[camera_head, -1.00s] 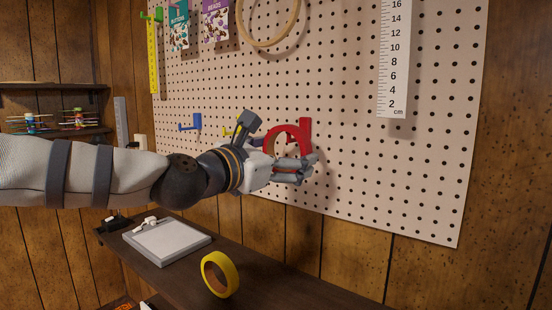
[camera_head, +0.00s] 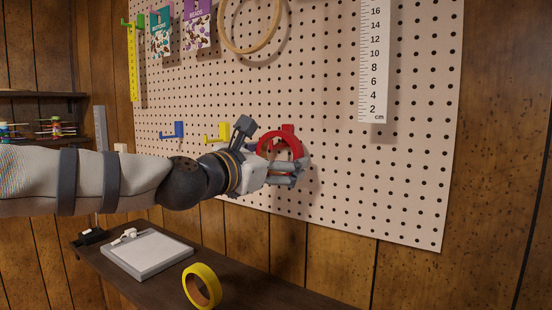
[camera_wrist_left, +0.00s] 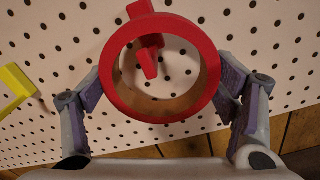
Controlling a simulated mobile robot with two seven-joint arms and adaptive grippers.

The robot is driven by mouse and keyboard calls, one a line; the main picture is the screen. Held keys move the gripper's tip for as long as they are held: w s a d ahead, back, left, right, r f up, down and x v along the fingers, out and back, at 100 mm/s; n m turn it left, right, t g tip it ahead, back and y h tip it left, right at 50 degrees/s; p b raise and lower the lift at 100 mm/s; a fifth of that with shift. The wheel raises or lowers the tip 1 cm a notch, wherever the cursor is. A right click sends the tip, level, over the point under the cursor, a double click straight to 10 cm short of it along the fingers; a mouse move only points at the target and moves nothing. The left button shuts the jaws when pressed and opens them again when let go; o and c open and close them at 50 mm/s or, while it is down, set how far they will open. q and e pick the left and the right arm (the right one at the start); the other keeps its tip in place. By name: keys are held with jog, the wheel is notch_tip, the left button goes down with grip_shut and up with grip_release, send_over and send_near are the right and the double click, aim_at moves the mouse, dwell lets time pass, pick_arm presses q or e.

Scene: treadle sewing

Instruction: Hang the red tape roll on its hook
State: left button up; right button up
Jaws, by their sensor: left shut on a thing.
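The red tape roll (camera_head: 297,146) is at the pegboard, held by my left gripper (camera_head: 290,172). In the left wrist view the gripper's fingers press on the left and right sides of the roll (camera_wrist_left: 208,66). The roll's open hole faces the camera, with its tan inside showing. A red hook (camera_wrist_left: 149,58) shows through the hole, and part of it rises behind the roll's top rim. In the head view a red part of the hook (camera_head: 288,128) shows just above the roll. Whether the roll rests on the hook cannot be told. My right gripper is not in view.
The pegboard (camera_head: 340,190) carries a yellow hook (camera_head: 218,134) and a blue hook (camera_head: 174,131) left of the roll. A yellow tape roll (camera_head: 203,286) stands on the dark shelf (camera_head: 250,286) below, beside a grey tray (camera_head: 146,256). A ruler (camera_head: 373,60) hangs at upper right.

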pick_arm(q)
jog(key=shift+f+b, duration=0.3)
jog(key=shift+f, duration=0.5)
jog(key=o, duration=1.2)
jog(key=shift+c, duration=0.2)
jog(key=v, duration=1.2)
